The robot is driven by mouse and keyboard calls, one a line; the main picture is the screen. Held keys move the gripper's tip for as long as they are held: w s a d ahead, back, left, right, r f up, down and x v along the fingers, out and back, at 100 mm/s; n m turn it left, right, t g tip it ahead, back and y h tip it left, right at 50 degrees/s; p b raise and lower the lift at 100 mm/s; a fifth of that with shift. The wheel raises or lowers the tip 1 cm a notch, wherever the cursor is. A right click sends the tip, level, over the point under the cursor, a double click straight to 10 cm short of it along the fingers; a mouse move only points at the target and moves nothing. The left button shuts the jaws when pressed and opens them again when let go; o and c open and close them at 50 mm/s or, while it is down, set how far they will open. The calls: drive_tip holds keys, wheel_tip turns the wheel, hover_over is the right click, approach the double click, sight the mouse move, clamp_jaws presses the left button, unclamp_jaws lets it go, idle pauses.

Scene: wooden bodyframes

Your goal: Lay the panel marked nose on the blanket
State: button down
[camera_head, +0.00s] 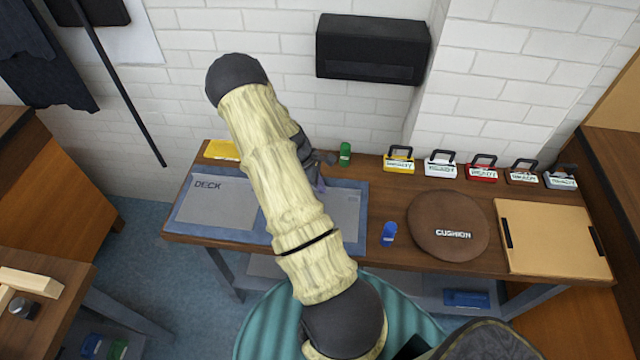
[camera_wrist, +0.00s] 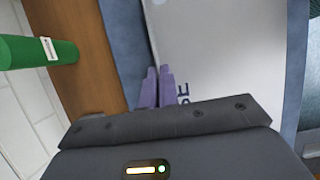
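The blue blanket (camera_head: 360,232) lies on the workbench. A grey panel (camera_head: 342,213) lies over its right part, partly hidden by my arm. In the wrist view this panel (camera_wrist: 225,60) shows the letters "SE", the rest of its marking being covered by my gripper. My gripper (camera_wrist: 157,70) has purple fingers close together, one on each side of the panel's edge; they appear shut on it. In the head view my gripper (camera_head: 319,186) is mostly hidden behind my arm, at the panel's far edge. The panel looks about flat; I cannot tell whether it touches the blanket.
A grey panel marked DECK (camera_head: 215,203) lies on the blanket's left part. A green cylinder (camera_head: 345,154) stands behind the blanket, a blue one (camera_head: 388,234) at its right. A round brown cushion (camera_head: 447,227), a tan board (camera_head: 552,238) and several padlock-like items (camera_head: 440,166) occupy the right.

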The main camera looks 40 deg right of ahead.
drive_tip(key=c, duration=1)
unclamp_jaws()
drive_tip(key=shift+c, duration=0.2)
drive_tip(key=shift+r, duration=0.1)
drive_tip(key=shift+r+p, duration=2.6)
drive_tip(key=shift+r, duration=0.85)
